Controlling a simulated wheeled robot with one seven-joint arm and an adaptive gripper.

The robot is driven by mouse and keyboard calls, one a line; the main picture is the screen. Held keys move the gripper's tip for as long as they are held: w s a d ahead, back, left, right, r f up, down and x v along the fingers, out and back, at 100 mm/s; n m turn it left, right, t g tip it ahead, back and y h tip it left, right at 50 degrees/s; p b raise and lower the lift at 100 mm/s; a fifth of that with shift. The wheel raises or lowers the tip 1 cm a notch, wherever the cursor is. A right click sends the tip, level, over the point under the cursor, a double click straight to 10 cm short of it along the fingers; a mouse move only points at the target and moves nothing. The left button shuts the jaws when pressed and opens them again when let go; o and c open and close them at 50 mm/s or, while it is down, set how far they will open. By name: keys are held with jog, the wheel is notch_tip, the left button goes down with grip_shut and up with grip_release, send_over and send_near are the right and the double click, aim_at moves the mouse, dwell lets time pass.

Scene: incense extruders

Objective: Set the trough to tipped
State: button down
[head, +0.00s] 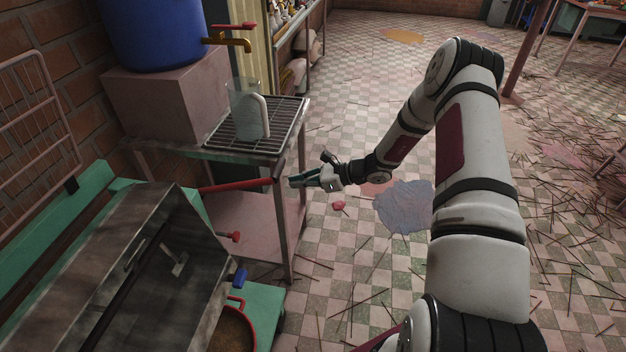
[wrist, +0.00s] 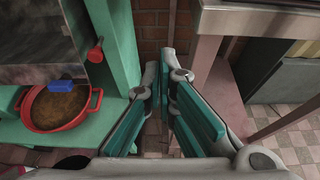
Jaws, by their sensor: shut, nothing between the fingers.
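The trough looks to be the grey metal box (head: 110,265) on a green frame at lower left in the head view. It sits at a slant, with a dark inner face and a small T-shaped piece showing; I cannot tell its exact setting. A long red bar (head: 240,185) runs right from the machine, its dark tip near my gripper. My gripper (head: 292,181) is shut and empty just right of that tip; I cannot tell if they touch. In the wrist view, my gripper's teal-padded fingers (wrist: 164,108) hold nothing, and a grey metal part (wrist: 35,42) shows upper left.
A red pan of brown stuff (head: 232,328) sits below the machine, near a blue handle (head: 240,277) and a red knob (head: 234,237). A pink table (head: 292,225) carries a rack and a jug (head: 246,110). The tiled floor to the right has scattered sticks.

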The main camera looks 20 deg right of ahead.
jog(key=shift+w+a+r+p, duration=0.15)
jog(key=shift+w+a+r, duration=0.1)
jog(key=shift+r, duration=0.3)
jog(key=shift+w+a+r+p, duration=0.15)
jog(key=shift+a+r, duration=0.1)
jog(key=shift+r, duration=0.35)
jog(key=shift+w+a+r+p, duration=0.15)
jog(key=shift+a+r, duration=0.1)
jog(key=shift+r, duration=0.3)
jog(key=shift+w+a+r, duration=0.15)
jog(key=shift+a+r, duration=0.05)
jog(key=shift+r, duration=0.75)
